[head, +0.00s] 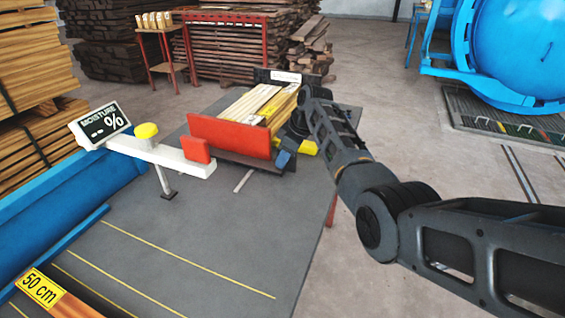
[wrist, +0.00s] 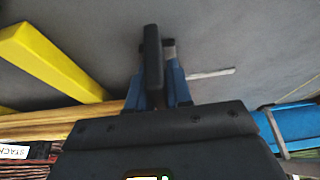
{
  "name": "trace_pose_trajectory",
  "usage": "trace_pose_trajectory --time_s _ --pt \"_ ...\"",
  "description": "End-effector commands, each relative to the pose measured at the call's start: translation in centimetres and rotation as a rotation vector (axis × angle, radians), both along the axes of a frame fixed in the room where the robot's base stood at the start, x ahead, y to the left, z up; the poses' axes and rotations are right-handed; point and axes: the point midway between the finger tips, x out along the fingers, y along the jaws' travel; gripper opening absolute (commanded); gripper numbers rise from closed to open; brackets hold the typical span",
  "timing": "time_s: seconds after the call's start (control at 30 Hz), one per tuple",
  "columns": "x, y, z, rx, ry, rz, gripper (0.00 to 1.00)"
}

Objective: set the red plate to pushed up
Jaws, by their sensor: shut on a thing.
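The large red plate (head: 235,137) stands upright at the near end of a bundle of light boards (head: 258,103) on the grey table (head: 190,230). A dark ledge (head: 240,158) runs below it. My gripper (head: 287,158) is at the plate's right end, low over the table, partly hidden by my arm. In the wrist view, my gripper's blue fingers (wrist: 158,88) are shut on a dark upright bar (wrist: 153,55). How this bar joins the red plate is not clear. The red plate itself cannot be made out in the wrist view.
A white moisture meter arm (head: 155,152) with a yellow knob (head: 146,131) and small red block (head: 196,149) stands left of the plate. A yellow bar (wrist: 50,62) lies beside my gripper. A blue autoclave (head: 510,50) stands back right.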

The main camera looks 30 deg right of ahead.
Motion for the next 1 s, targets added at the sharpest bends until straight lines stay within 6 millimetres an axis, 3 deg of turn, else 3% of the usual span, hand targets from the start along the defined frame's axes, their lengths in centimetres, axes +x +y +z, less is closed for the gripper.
trace_pose_trajectory --time_s 0.1,0.13,0.33,0.67,1.0 --pt "0.0 0.1 0.0 -0.001 0.001 0.001 0.00" --pt "0.0 0.1 0.0 -0.001 0.001 0.001 0.21" --pt "0.0 0.0 0.0 -0.001 0.001 0.000 0.40" --pt "-0.2 -0.1 0.5 0.000 0.000 0.000 0.40" --pt "-1.7 -1.3 5.2 -0.002 -0.003 0.000 0.40"
